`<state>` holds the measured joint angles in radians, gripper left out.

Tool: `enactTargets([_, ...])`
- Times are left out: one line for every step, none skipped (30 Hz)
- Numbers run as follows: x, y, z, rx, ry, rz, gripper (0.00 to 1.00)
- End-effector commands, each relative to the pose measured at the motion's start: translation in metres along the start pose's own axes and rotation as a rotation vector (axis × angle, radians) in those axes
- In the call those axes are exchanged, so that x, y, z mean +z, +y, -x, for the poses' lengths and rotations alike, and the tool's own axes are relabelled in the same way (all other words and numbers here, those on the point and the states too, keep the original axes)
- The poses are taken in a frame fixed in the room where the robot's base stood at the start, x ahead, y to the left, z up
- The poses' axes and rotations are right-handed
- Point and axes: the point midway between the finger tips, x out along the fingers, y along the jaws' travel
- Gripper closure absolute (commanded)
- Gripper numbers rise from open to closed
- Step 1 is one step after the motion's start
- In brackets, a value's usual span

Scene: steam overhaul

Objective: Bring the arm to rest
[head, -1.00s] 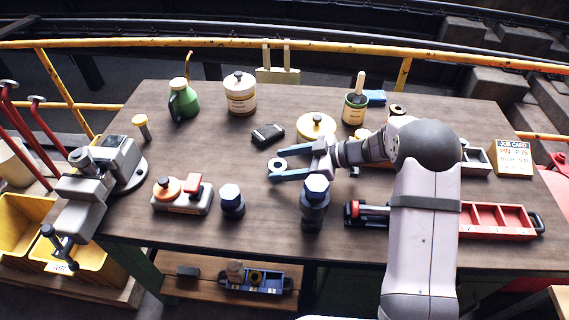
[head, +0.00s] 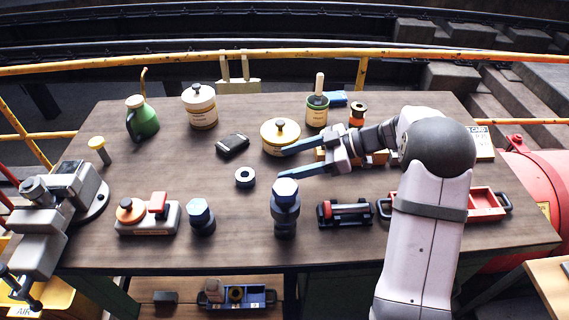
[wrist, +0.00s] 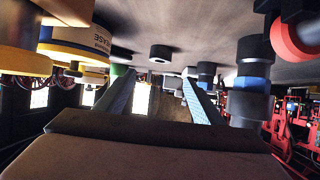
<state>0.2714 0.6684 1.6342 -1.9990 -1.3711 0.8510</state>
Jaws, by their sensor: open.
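My gripper (head: 283,163) is open and empty above the workbench (head: 170,235), right of its middle. Its two blue fingers point left, and nothing lies between them. The fingers also show in the wrist view (wrist: 157,90). A dark ring (head: 245,177) lies flat on the bench, apart from the fingertips and to their left. A blue-topped bolt stand (head: 285,208) stands upright just in front of the lower finger.
A green oil can (head: 140,118), a cream pot (head: 201,106) and a brush pot (head: 317,108) stand along the back. A vice (head: 60,205) sits at the left edge. A red tray (head: 488,204) lies at the right, partly behind my arm.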

Motion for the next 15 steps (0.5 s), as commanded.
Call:
enactTargets([0.0000, 0.0000, 0.0007, 0.000, 0.000, 0.000, 0.38])
enactTargets([-0.0001, 0.0000, 0.0007, 0.000, 0.000, 0.000, 0.38])
enactTargets([-0.0001, 0.0000, 0.0007, 0.000, 0.000, 0.000, 0.38])
enactTargets([-0.0001, 0.0000, 0.0007, 0.000, 0.000, 0.000, 0.38])
enactTargets([-0.0001, 0.0000, 0.0006, 0.000, 0.000, 0.000, 0.38])
enactTargets([-0.0001, 0.0000, 0.0006, 0.000, 0.000, 0.000, 0.38])
enactTargets([-0.0001, 0.0000, 0.0006, 0.000, 0.000, 0.000, 0.38])
enactTargets([-0.0001, 0.0000, 0.0005, 0.000, 0.000, 0.000, 0.38])
enactTargets([-0.0001, 0.0000, 0.0005, 0.000, 0.000, 0.000, 0.38])
enactTargets([-0.0001, 0.0000, 0.0005, 0.000, 0.000, 0.000, 0.38])
enactTargets([-0.0001, 0.0000, 0.0004, 0.000, 0.000, 0.000, 0.38])
enactTargets([-0.0003, 0.0002, 0.0004, 0.001, 0.000, 0.001, 0.38])
enactTargets([-0.0010, 0.0009, 0.0003, 0.005, 0.000, 0.002, 0.38])
enactTargets([-0.0020, 0.0021, 0.0002, 0.011, -0.001, 0.005, 0.38])
enactTargets([-0.0039, 0.0045, 0.0000, 0.024, -0.002, 0.010, 0.38])
